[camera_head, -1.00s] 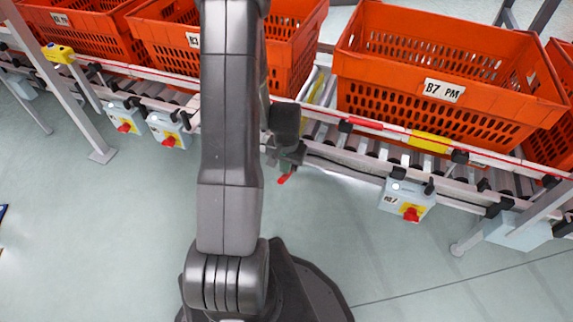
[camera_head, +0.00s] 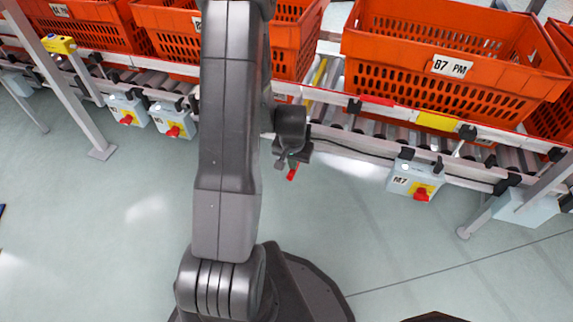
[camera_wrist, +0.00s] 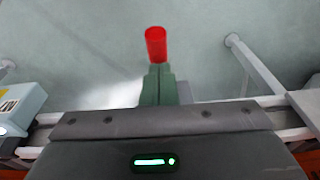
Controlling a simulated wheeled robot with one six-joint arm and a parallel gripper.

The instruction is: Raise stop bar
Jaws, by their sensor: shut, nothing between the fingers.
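A yellow bar (camera_head: 319,76), which looks like the stop bar, lies across the conveyor in the gap between two orange totes. A short red handle (camera_head: 292,173) hangs at the near side of the conveyor, over the floor. The red handle also shows in the wrist view (camera_wrist: 156,44), at top centre. My gripper (camera_head: 291,157) is at the near rail, pointing down beside the handle. In the wrist view its shut grey-green fingers (camera_wrist: 158,84) are empty, with the red handle just beyond their tips. I cannot tell whether they touch.
A tote marked B7 PM (camera_head: 440,95) stands on the rollers to the right, another tote (camera_head: 296,45) to the left. A switch box M7 (camera_head: 414,182) hangs below the rail at right. Two more boxes (camera_head: 172,120) hang at left. The floor (camera_head: 110,220) in front is clear.

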